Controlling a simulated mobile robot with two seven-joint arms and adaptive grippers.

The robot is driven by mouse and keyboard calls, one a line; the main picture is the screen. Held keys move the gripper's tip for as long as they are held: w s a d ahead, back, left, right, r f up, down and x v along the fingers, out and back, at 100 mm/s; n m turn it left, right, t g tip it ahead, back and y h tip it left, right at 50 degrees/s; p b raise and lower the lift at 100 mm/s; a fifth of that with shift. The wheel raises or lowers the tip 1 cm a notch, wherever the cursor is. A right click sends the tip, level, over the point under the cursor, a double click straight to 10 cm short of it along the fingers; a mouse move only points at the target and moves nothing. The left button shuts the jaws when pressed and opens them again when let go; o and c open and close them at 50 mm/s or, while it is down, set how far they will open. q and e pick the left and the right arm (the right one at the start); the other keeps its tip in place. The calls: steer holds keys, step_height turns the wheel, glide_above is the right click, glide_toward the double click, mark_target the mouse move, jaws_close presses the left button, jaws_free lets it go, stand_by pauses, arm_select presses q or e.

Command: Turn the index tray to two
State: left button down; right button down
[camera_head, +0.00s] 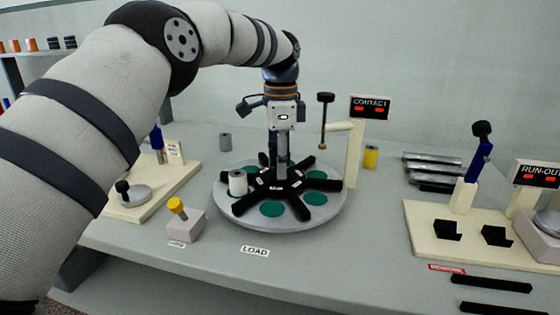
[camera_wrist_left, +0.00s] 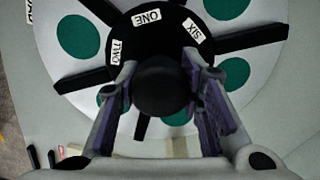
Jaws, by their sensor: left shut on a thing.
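The index tray (camera_head: 285,229) is a round grey disc with green pads and black radial arms, on the table behind the LOAD label (camera_head: 255,251). A pale spool (camera_head: 238,183) stands at its left side. My left gripper (camera_head: 281,166) points straight down over the tray's centre. In the left wrist view its fingers (camera_wrist_left: 160,92) are shut on a round black knob (camera_wrist_left: 160,82) at the hub. Labels ONE (camera_wrist_left: 147,18), TWO (camera_wrist_left: 116,52) and SIX (camera_wrist_left: 194,31) show on the black hub. My right gripper is out of view.
A CONTACT sign (camera_head: 370,107) on a cream post and a black-knobbed lever (camera_head: 325,98) stand close behind the tray's right side. A yellow-knobbed block (camera_head: 180,215) is at front left. A cream base (camera_head: 430,238) with black cradles is at right.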

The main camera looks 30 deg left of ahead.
arm_select(q)
steer(key=shift+f+m, duration=0.1)
steer(key=shift+m, duration=0.5)
stand_by(0.3)
steer(key=c, duration=1.1)
jaws_free()
steer(key=shift+d, duration=0.1)
step_height(320, 180, up, 8)
steer(key=shift+f, duration=0.2)
